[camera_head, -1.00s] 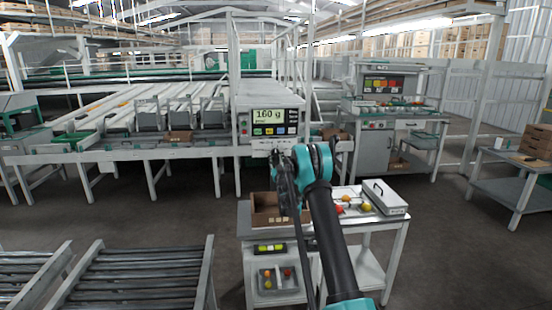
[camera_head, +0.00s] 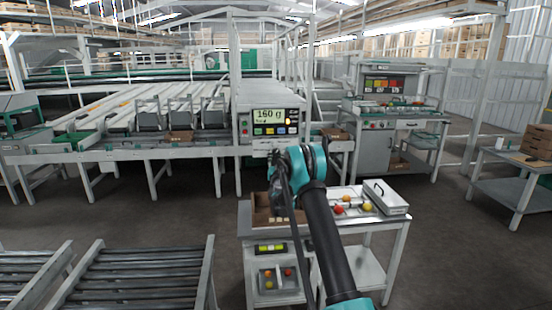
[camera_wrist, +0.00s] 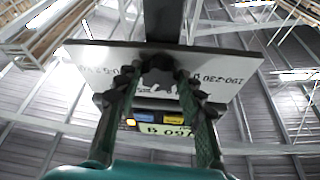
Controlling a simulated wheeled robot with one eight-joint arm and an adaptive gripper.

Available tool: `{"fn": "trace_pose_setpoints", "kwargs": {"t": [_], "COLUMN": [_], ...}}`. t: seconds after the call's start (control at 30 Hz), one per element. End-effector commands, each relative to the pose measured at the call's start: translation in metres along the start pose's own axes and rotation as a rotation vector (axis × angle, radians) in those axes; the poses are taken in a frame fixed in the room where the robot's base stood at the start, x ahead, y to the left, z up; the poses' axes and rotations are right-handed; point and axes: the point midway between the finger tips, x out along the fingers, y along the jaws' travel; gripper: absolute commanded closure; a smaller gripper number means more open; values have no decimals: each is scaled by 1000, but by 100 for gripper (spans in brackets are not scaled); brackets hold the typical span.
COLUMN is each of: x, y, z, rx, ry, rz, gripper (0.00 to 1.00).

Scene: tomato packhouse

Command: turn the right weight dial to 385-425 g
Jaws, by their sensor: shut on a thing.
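The grading display box (camera_head: 270,120) reads 160 g and has a row of coloured keys below its screen. A pale dial plate (camera_wrist: 90,62) fills the upper wrist view, upside down, with printed numbers left and right that are too blurred to read surely. A dark dial (camera_wrist: 158,72) stands between the fingers. My gripper (camera_wrist: 157,85) is shut on it; its fingers hide much of the dial and any pointer. In the head view my gripper (camera_head: 277,162) is just below the display box, and my arm hides part of that area.
A cart (camera_head: 365,221) below holds a brown box (camera_head: 262,212), several tomatoes and a grey lidded case (camera_head: 385,196). Roller conveyors (camera_head: 130,275) lie at the lower left. A workbench (camera_head: 375,140) stands at the back right. Open floor lies right of the cart.

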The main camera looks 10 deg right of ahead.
Motion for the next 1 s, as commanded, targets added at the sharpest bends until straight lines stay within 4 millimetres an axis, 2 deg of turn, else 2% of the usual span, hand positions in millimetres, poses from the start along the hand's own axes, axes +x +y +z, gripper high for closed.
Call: {"fn": "trace_pose_setpoints", "kwargs": {"t": [0.17, 0.2, 0.37, 0.73, 0.87, 1.0], "x": [0, 0, 0, -5, -22, -51], "y": [0, 0, 0, 0, 0, 0], "z": [0, 0, 0, 0, 0, 0], "rx": [-1, -1, -2, -2, -1, -1], "ry": [0, 0, 0, 0, 0, 0], "rz": [-1, -1, -1, -1, -1, -1], "gripper": [91, 60, 41, 41, 41, 41]}}
